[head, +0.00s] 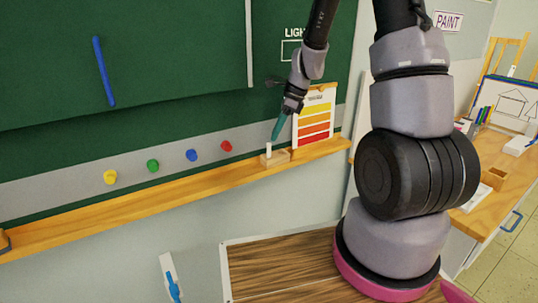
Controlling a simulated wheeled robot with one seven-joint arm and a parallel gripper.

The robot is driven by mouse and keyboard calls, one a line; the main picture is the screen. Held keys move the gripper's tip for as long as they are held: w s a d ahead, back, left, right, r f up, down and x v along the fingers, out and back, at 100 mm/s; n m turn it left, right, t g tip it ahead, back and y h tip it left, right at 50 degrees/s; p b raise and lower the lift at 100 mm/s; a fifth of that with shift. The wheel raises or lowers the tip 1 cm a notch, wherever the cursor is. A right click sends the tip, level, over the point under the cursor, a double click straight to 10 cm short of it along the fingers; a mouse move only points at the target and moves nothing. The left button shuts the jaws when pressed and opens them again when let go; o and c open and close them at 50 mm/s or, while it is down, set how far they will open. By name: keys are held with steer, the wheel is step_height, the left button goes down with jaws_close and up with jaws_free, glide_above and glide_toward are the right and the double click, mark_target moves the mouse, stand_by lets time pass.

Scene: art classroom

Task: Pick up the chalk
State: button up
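A small white stick, which looks like the chalk (269,151), stands upright at a small wooden block or holder (278,159) on the ledge under the green board. My gripper (274,137), with teal fingers, comes down from the upper right. Its fingertips are just above and to the right of the top of the chalk. In this single view I cannot tell whether they touch it, or whether the fingers are open or shut.
The wooden ledge (150,195) runs along the board (180,60). Yellow, green, blue and red round magnets sit on the grey strip above it. A colour chart (314,117) stands on the ledge close to the right of my gripper. A wooden desk with art supplies is at the right.

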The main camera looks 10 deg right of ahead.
mark_target(269, 145)
steer(key=shift+x, duration=3)
steer(key=shift+w, duration=0.1)
jaws_close()
